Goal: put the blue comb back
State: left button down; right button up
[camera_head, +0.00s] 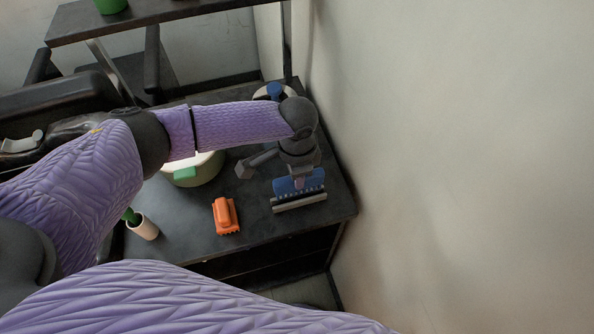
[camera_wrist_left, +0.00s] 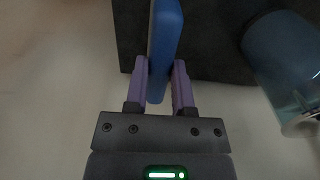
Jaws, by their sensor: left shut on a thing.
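The blue comb (camera_head: 313,183) is near the right end of the dark tabletop in the head view, with its teeth pointing down. My left gripper (camera_head: 299,180) is shut on it from above. In the left wrist view, the comb (camera_wrist_left: 166,35) stands on edge between the two purple fingers of the left gripper (camera_wrist_left: 160,72). A pale grey bar (camera_head: 299,203) lies just below the teeth in the head view. I cannot tell whether the comb touches it. My right gripper is not in view.
An orange object (camera_head: 226,215) lies left of the comb. A blue-topped item (camera_head: 274,90) is behind my arm. The wall (camera_head: 450,170) rises close on the right.

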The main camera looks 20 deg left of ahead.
pick_arm(q)
jog(key=shift+f, duration=0.1)
jog(key=shift+f+b, duration=1.1)
jog(key=shift+f, duration=0.75)
grip_release()
jog(key=shift+r, duration=0.1)
notch_tip(320, 180, up, 2)
jog(key=p, duration=0.2)
jog(key=shift+r+p, duration=0.25)
jog(key=shift+p, duration=0.15)
notch_tip(320, 180, up, 3)
jog(key=p, duration=0.3)
jog(key=shift+r, duration=0.1)
jog(key=shift+r+p, duration=2.15)
jog(key=shift+p, duration=0.4)
jog(key=shift+r, duration=0.1)
